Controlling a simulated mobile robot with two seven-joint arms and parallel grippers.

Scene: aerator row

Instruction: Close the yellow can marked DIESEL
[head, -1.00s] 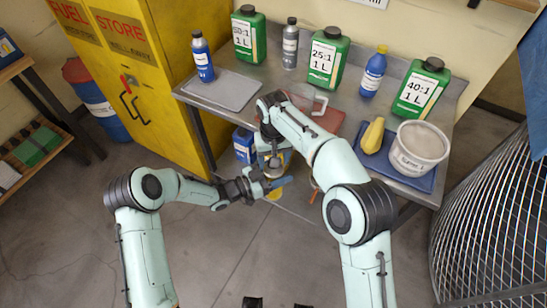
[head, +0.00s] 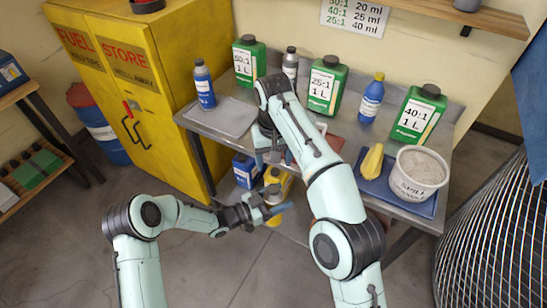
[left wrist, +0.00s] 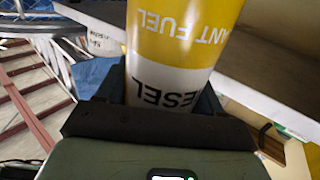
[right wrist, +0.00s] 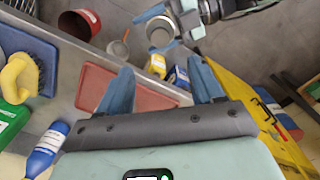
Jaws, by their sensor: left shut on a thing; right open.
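The yellow can marked DIESEL (left wrist: 180,45) is clamped in my left gripper (head: 270,212); its white band with black letters reads upside down in the left wrist view. In the right wrist view its round grey top (right wrist: 160,32) shows between the blue fingers, and looks open. In the head view the can is partly covered by the gripper. My right gripper (head: 275,157) is open, with nothing between its fingers, above and behind the can at the table's front edge. I cannot make out a cap for the can.
A blue can (head: 246,170) and another yellow can (right wrist: 155,65) stand low by the table. The table holds a grey mat (head: 222,116), a red tray (right wrist: 135,92), several bottles and a blue tray (head: 420,207) with a white tub (head: 417,175).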

